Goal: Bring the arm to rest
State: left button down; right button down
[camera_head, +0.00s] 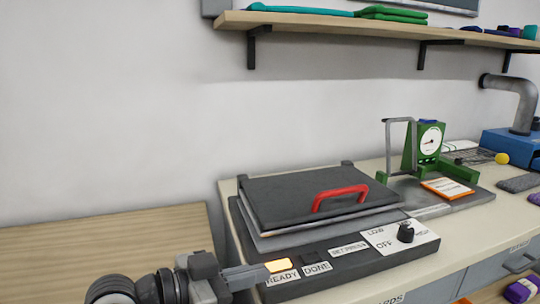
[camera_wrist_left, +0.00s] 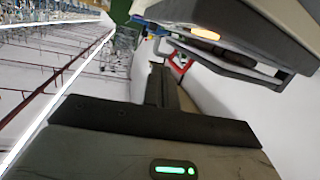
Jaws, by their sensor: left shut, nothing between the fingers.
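My left gripper (camera_head: 262,271) comes in from the lower left in the head view. Its fingers are shut with nothing between them, and the tips are by the lit orange READY lamp (camera_head: 278,266) on the press's front panel. I cannot tell whether they touch the panel. In the left wrist view the shut fingers (camera_wrist_left: 162,88) point toward the press, whose lit lamp (camera_wrist_left: 205,33) also shows there. The press (camera_head: 310,199) has a dark lid with a red handle (camera_head: 340,197), and the lid looks lowered. My right gripper is in neither view.
A black knob (camera_head: 405,232) stands on the panel's right. A green dial gauge (camera_head: 427,140) with a grey frame stands behind it on the right. A wooden surface (camera_head: 100,240) at left is bare. A shelf (camera_head: 370,28) with folded fabrics hangs above.

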pick_arm(q)
jog(key=s+a+f+n+t+y+p, duration=0.1)
jog(key=s+a+f+n+y, duration=0.2)
jog(key=f, duration=0.4)
jog(key=s+a+f+n+t+y+p, duration=0.1)
jog(key=s+a+f+n+y, duration=0.2)
jog(key=s+f, duration=0.3)
jog(key=s+a+f+n+y, duration=0.3)
jog(key=s+a+f+y, duration=0.1)
jog(key=f, duration=0.5)
jog(key=shift+s+a+t+p, duration=0.4)
jog(key=shift+a, duration=0.05)
